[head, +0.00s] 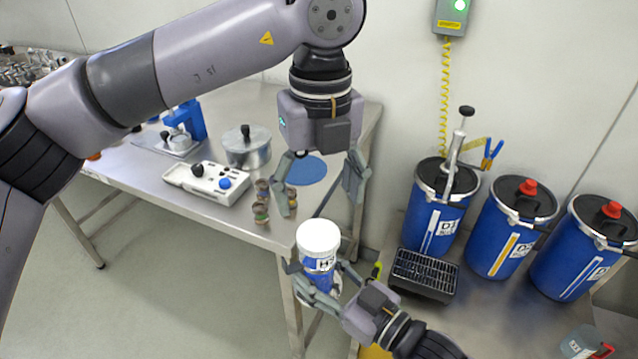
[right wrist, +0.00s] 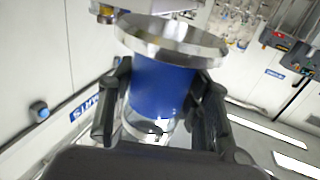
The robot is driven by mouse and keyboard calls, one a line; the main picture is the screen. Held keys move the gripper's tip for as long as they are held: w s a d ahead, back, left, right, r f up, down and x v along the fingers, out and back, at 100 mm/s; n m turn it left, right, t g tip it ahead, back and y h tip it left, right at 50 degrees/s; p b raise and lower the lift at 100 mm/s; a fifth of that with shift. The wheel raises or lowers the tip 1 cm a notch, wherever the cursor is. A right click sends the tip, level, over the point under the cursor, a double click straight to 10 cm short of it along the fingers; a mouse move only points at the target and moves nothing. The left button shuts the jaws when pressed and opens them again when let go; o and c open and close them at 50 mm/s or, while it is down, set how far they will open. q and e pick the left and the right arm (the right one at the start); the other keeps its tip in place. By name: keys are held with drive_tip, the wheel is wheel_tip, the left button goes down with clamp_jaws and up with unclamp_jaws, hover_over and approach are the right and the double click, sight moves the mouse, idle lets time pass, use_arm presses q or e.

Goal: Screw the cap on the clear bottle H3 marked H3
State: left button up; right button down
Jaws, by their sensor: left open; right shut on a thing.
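The clear bottle H3 (head: 318,264) has a blue label with a partly visible "H3" marking. My right gripper (head: 318,277) is shut around its body and holds it up, in front of the steel table's corner. A wide white cap (head: 318,236) sits at the bottle's top; I cannot tell how tightly. In the right wrist view the bottle (right wrist: 163,88) is between my fingers, with the cap (right wrist: 175,38) above, wider than the body. My left gripper (head: 320,188) is open and empty, pointing down above the cap with a gap between them.
The steel table (head: 215,212) bears a pot (head: 247,150), a white control box (head: 207,183), a blue disc (head: 307,170) and small stacked jars (head: 261,207). Blue drums (head: 500,238) and a black grated tray (head: 424,274) stand at the right.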

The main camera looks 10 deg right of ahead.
sight(318, 234)
use_arm(q)
wheel_tip(318, 234, down, 7)
drive_tip(key=shift+f, duration=0.2)
drive_tip(key=shift+c, duration=0.2)
